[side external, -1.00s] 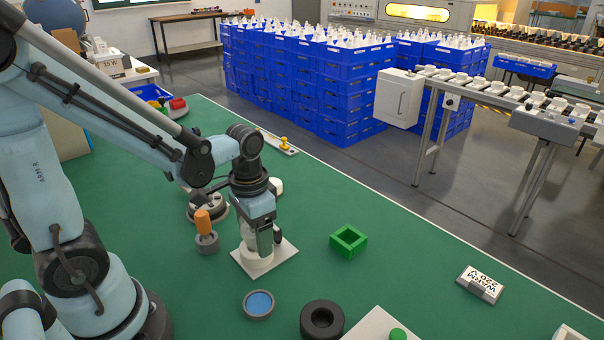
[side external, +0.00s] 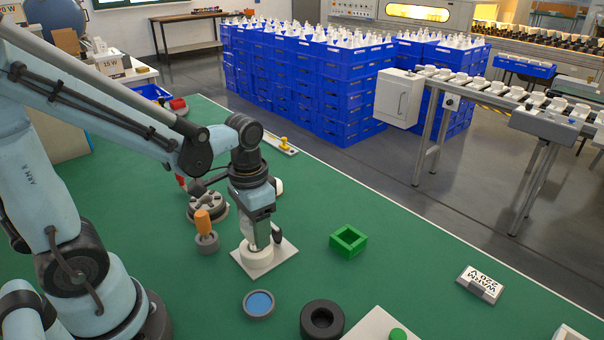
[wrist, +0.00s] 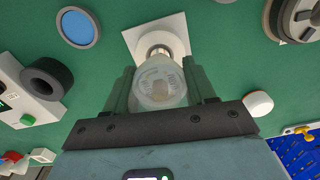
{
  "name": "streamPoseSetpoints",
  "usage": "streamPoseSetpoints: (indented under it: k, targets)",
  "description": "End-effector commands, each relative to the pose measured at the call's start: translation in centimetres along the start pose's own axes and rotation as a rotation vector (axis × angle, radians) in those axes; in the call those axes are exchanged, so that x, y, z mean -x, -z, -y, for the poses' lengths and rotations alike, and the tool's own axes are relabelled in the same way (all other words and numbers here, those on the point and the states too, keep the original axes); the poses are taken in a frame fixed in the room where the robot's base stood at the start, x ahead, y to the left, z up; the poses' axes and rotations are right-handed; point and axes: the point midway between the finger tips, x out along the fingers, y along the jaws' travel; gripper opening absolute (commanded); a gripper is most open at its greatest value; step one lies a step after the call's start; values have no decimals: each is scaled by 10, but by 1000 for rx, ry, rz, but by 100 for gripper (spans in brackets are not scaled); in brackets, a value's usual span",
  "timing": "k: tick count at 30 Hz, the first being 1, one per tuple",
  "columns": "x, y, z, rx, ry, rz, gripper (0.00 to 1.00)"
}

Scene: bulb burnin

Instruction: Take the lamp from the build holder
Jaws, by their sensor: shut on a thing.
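The build holder is a white square plate (side external: 279,257) with a round white socket on the green bench. It also shows at the top of the wrist view (wrist: 141,34). My gripper (side external: 263,238) points down over the holder, with its fingers just above the socket. In the wrist view my gripper (wrist: 160,86) is shut on the lamp (wrist: 158,80), a frosted bulb between the two fingers. The lamp's far end lines up with the socket; I cannot tell whether it is clear of it. In the side view the fingers hide most of the lamp.
A green square frame (side external: 349,241) stands right of the holder. A blue-topped round dish (side external: 258,305) and a black ring (side external: 322,320) lie in front. An orange-handled tool (side external: 203,222) stands close on the left. The bench between the green frame and the label block (side external: 480,284) is clear.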

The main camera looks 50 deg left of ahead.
Motion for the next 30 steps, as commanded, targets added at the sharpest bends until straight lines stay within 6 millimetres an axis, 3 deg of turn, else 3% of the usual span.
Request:
streamPoseSetpoints:
  k: [9, 14, 24, 30]
  targets:
    - [26, -1, -2, -2, -1, 0, 11]
    - [37, -9, -21, -6, -1, 0, 11]
    - [74, -32, -79, -9, -1, 0, 11]
    - [88, -40, -100, -4, -1, 0, 11]
